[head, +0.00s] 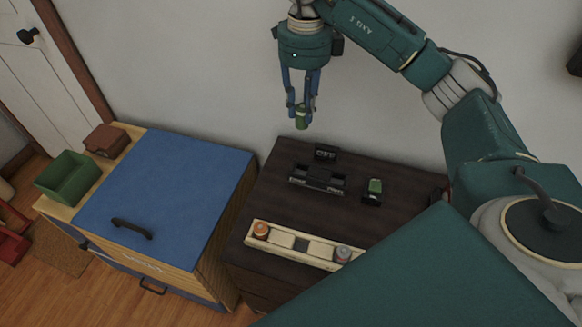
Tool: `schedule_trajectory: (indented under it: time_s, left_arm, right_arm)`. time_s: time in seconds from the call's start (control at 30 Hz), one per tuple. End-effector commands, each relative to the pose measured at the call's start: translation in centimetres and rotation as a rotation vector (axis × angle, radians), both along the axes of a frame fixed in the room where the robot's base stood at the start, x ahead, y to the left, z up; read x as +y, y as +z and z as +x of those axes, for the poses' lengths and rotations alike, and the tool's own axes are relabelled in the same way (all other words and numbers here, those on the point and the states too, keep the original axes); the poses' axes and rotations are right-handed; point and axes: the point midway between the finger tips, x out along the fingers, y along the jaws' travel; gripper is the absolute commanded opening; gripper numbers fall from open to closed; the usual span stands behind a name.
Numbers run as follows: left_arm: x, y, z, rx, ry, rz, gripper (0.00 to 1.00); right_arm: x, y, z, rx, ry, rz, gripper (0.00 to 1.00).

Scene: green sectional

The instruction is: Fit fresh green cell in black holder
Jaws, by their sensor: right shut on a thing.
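My right gripper (301,106) points down near the wall, above the back of the dark cabinet. It is shut on a small green cell (302,119), which hangs upright between the fingertips. A long black holder (317,181) lies on the cabinet top, below and a little right of the gripper and apart from the cell. Its inside is too dark and small to read clearly. My left gripper is out of view.
A small black block with a green face (375,187) stands right of the holder; a black OFF sign (325,152) stands behind it. A pale wooden tray (290,253) at the front holds an orange cell (262,231) and a grey cell (342,253). A blue-topped cabinet (170,180) stands left.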

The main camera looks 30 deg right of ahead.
Motion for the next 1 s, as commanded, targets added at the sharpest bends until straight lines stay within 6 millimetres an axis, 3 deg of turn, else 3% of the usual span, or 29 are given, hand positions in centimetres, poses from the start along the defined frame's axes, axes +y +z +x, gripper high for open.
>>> schedule_trajectory:
  time_s: [0.03, 0.2, 0.3, 0.5, 0.73, 1.0]
  left_arm:
    - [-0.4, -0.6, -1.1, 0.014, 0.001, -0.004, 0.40]
    - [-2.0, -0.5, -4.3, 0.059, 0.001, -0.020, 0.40]
    - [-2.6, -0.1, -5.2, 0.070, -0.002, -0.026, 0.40]
    - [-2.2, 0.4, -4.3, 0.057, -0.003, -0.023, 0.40]
    - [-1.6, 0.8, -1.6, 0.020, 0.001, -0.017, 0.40]
    - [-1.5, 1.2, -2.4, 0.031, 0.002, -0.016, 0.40]
  right_arm:
    - [0.1, -1.6, -0.2, 0.007, 0.003, 0.001, 0.00]
    - [0.0, -5.8, -0.3, 0.009, 0.001, 0.000, 0.00]
    - [0.1, -8.4, -0.3, 0.008, 0.001, -0.001, 0.00]
    - [0.1, -12.8, -0.2, 0.005, 0.000, -0.001, 0.00]
    - [0.1, -14.8, -0.1, 0.001, 0.001, 0.000, 0.00]
    - [0.1, -18.4, -0.2, 0.004, 0.000, 0.001, 0.00]
